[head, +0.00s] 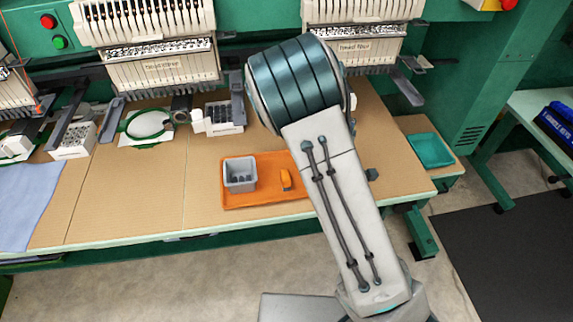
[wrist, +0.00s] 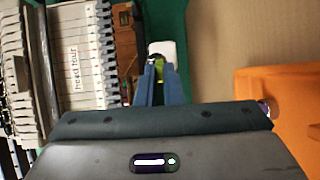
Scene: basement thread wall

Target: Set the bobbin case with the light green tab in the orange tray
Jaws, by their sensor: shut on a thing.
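My gripper (wrist: 159,78) shows in the wrist view with its two blue-grey fingers close together. They are shut on a small piece with a light yellow-green part (wrist: 159,69), which looks like the bobbin case with the light green tab; its body is mostly hidden between the fingers. In the head view my arm hides the gripper and the held piece. The orange tray (head: 262,198) lies on the table left of my arm, and its edge also shows at the right of the wrist view (wrist: 285,120), apart from the fingers.
A grey square bin (head: 239,173) and a small orange item (head: 286,180) are in the tray. Embroidery machine heads (head: 160,65) stand along the back. A white rack (head: 224,117) and a green hoop (head: 148,124) are behind the tray. A teal tray (head: 430,150) lies at right.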

